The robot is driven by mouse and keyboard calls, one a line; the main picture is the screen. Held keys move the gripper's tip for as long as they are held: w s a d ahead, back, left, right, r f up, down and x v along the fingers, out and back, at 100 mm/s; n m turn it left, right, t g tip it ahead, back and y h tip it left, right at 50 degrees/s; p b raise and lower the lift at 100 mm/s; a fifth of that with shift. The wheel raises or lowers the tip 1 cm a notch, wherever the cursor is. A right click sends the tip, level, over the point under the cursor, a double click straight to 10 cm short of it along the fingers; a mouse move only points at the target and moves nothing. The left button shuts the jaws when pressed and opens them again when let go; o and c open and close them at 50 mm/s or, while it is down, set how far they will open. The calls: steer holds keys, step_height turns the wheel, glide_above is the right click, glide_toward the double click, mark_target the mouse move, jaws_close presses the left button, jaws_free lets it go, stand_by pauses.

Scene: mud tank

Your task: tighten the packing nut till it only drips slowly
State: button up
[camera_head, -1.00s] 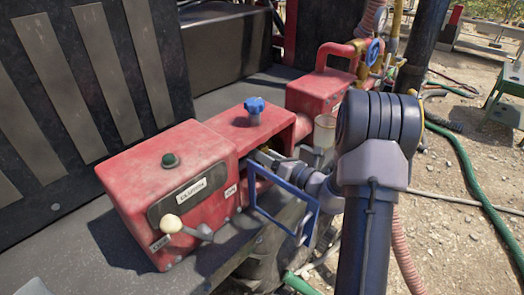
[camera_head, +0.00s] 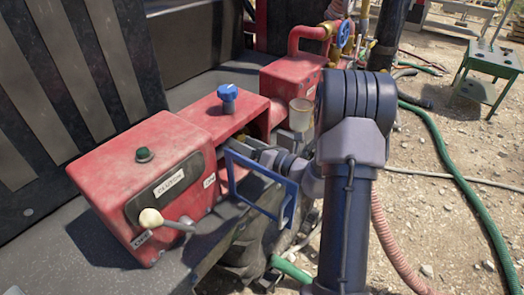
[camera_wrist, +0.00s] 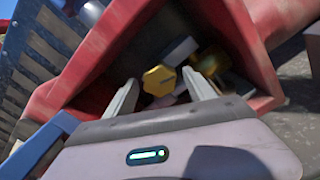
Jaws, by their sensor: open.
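A brass-yellow hex nut (camera_wrist: 158,80) shows in the wrist view inside the opening of a red pump housing (camera_wrist: 82,75). My gripper (camera_wrist: 160,92) is open, its two grey fingers reaching into the opening. The nut appears between the fingertips in the picture, with visible space on both sides. I cannot tell the exact depth between nut and fingers. In the head view the red pump (camera_head: 140,180) stands at the left and my gripper (camera_head: 248,150) enters its side recess. The nut is hidden there. I can make out no drip or leak.
A blue knob (camera_head: 228,95) tops the red housing, and a white-knobbed lever (camera_head: 152,218) stands at its front. A clear cup (camera_head: 301,113) is close beside my arm. A green hose (camera_head: 455,175) and a green stand (camera_head: 490,68) are on the gravel at the right.

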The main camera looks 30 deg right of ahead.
steer(key=v, duration=1.6)
